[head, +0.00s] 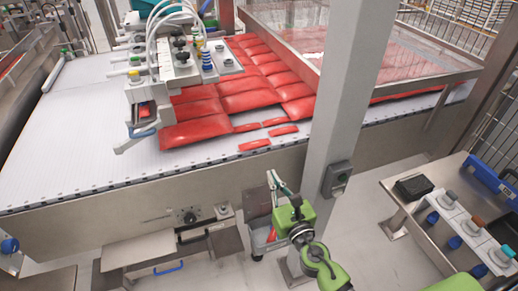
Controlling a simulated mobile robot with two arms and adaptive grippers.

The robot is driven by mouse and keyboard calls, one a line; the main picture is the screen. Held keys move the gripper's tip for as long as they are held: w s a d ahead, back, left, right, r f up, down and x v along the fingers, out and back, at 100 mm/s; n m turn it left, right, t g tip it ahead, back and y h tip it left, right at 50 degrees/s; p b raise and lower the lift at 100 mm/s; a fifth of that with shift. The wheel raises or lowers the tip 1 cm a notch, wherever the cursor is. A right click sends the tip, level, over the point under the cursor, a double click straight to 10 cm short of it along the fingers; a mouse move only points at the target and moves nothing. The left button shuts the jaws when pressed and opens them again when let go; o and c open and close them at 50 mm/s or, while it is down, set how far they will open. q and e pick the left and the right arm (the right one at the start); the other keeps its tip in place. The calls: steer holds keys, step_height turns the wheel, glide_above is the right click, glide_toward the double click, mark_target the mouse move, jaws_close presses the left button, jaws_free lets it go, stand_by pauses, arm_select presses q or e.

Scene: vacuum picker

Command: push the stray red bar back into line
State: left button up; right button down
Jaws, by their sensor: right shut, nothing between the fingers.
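Several small red bars lie on the white belt (70,150) near its front edge, in front of larger red packs (195,130). The nearest bar (255,145) lies closest to the edge, left of another bar (283,130). Two more bars, a left one (246,127) and a right one (275,121), lie just behind them. My right gripper (273,180) is shut and empty. It appears in front of the belt's side, below the bars in the picture and apart from them. My left gripper is out of view.
A grey post (345,100) with a control box (337,178) stands right of my right gripper. The vacuum picker head (175,75) hangs over the packs at the left. A grey bin (262,240) sits below my gripper. A side table (440,215) holds fittings at the right.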

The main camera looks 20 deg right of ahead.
mark_target(257, 146)
steer(key=w, duration=1.1)
steer(key=shift+a, duration=0.1)
steer(key=shift+w, duration=0.65)
steer(key=shift+w+f+b, duration=0.1)
steer(key=shift+w+b, duration=0.45)
steer(key=shift+w, duration=1.45)
steer(key=shift+s, duration=0.1)
